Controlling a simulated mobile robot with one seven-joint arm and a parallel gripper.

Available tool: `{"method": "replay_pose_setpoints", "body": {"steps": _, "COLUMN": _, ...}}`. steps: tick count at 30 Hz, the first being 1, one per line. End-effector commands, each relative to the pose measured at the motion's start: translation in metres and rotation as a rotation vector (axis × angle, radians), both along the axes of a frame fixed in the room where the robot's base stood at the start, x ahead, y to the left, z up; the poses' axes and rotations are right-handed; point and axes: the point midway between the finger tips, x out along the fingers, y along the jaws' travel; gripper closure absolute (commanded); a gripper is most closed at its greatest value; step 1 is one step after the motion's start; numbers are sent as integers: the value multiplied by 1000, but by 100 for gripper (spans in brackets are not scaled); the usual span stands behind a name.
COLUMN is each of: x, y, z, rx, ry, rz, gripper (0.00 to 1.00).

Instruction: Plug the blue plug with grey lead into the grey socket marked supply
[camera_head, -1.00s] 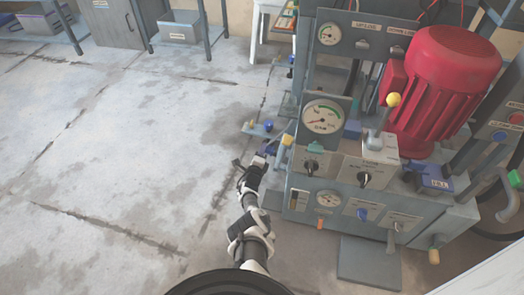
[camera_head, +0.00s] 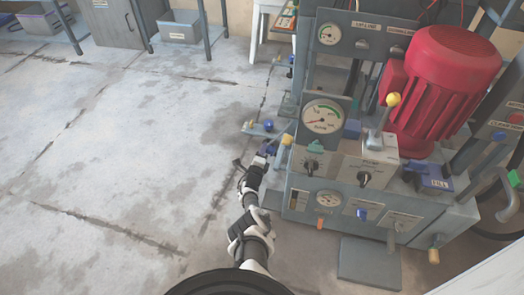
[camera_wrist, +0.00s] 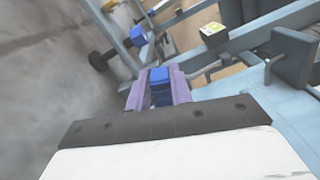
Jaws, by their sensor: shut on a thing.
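My gripper (camera_wrist: 157,82), with purple fingers, is shut on the blue plug (camera_wrist: 160,92) in the wrist view. Only the plug's blue body shows between the fingers; I cannot make out its grey lead. In the head view my gripper (camera_head: 264,156) is low beside the left side of the press, and the plug is too small to tell clearly. I cannot pick out the grey socket marked supply, and no supply label is readable. The plug's front end is not clear, so I cannot tell whether it touches anything.
The press has a red motor (camera_head: 440,85), a gauge (camera_head: 323,116) and a yellow-knobbed lever (camera_head: 393,100). Near the gripper, blue-grey frame bars, a blue block (camera_wrist: 138,36) and a yellow-labelled block (camera_wrist: 214,33) show in the wrist view. Open concrete floor (camera_head: 110,140) lies left.

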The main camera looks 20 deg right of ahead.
Motion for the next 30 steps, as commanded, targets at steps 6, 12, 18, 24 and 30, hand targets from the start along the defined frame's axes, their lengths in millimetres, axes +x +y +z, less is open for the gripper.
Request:
{"method": "replay_pose_setpoints", "body": {"steps": 6, "x": -3, "y": -5, "z": -1, "rx": -1, "ry": -1, "rz": 0, "gripper": 100}}
{"method": "replay_pose_setpoints", "body": {"steps": 12, "x": -6, "y": -9, "z": -3, "rx": -1, "ry": 0, "rz": 0, "gripper": 100}}
{"method": "replay_pose_setpoints", "body": {"steps": 18, "x": -8, "y": -13, "z": -4, "rx": -2, "ry": 0, "rz": 0, "gripper": 100}}
{"method": "replay_pose_setpoints", "body": {"steps": 24, "x": -11, "y": -17, "z": -5, "rx": -1, "ry": 1, "rz": 0, "gripper": 100}}
{"method": "replay_pose_setpoints", "body": {"steps": 30, "x": -14, "y": -21, "z": -7, "rx": -1, "ry": 1, "rz": 0, "gripper": 100}}
